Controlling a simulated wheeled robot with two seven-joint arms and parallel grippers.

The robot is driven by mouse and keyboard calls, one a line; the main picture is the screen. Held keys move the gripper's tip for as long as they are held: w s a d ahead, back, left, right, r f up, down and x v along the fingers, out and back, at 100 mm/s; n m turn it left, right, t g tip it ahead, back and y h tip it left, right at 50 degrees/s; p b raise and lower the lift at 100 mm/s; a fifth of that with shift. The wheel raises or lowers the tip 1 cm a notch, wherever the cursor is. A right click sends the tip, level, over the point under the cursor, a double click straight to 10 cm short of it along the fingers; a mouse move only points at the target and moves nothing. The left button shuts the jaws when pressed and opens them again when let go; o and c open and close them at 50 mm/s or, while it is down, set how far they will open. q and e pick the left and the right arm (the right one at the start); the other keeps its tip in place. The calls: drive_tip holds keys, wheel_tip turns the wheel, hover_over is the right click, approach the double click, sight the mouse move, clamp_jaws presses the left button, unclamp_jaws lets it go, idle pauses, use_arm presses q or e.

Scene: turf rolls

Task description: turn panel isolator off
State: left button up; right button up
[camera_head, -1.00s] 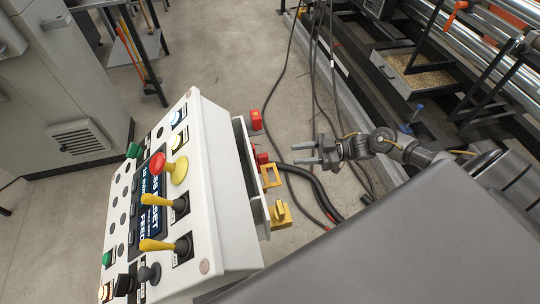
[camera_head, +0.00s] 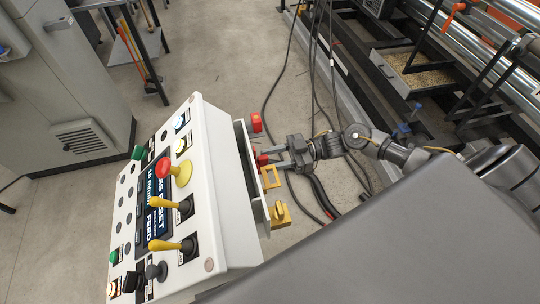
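The control panel (camera_head: 215,190) is a white sloped box left of centre. A plate on its right side carries a red knob (camera_head: 262,160) by a yellow bracket (camera_head: 269,177), a red block (camera_head: 256,122) above it and a yellow part (camera_head: 281,214) below. The red knob looks like the isolator handle, but no label is readable. My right gripper (camera_head: 272,157) is open, its two fingers pointing left at the red knob. The fingertips are close beside the knob; I cannot tell whether they touch it. My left gripper is not in view.
The panel face has a red mushroom button (camera_head: 164,168), yellow levers (camera_head: 165,245) and a display. Black cables (camera_head: 316,70) hang and lie behind my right gripper. A grey cabinet (camera_head: 65,90) stands at left and a roller machine (camera_head: 450,70) at upper right.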

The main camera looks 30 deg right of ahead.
drive_tip(key=shift+w+a, duration=0.1)
drive_tip(key=shift+a, duration=0.4)
clamp_jaws()
